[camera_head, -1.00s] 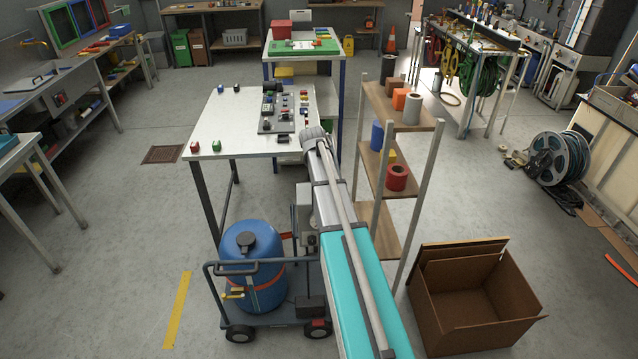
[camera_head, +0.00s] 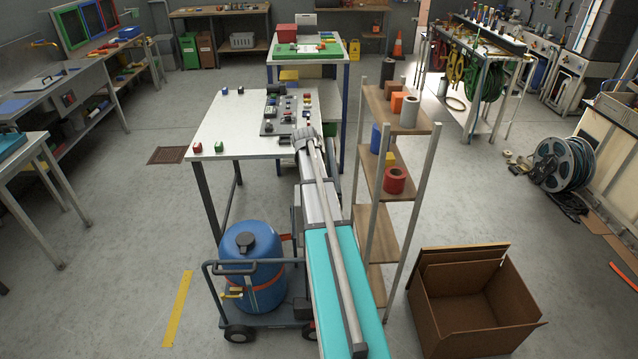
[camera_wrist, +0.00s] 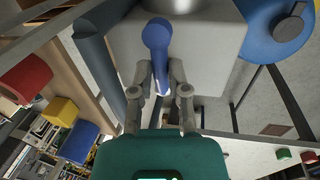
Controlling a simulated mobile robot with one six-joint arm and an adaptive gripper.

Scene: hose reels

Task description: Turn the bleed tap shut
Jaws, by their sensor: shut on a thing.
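The bleed tap's blue lever (camera_wrist: 159,62) shows in the wrist view, with a round hub on a pale grey box (camera_wrist: 212,40). My gripper (camera_wrist: 159,72) has one finger on each side of the lever and is shut on it, below the hub in the picture. The lever points from the hub back between the fingers, toward my palm. In the head view my arm hides the tap and my gripper.
A blue drum (camera_head: 250,262) stands on a cart (camera_head: 268,318) left of my arm; the drum also shows in the wrist view (camera_wrist: 262,45). A shelf rack (camera_head: 375,200) stands close on the right. A worktable (camera_head: 225,125) is behind, and an open cardboard box (camera_head: 470,315) is right.

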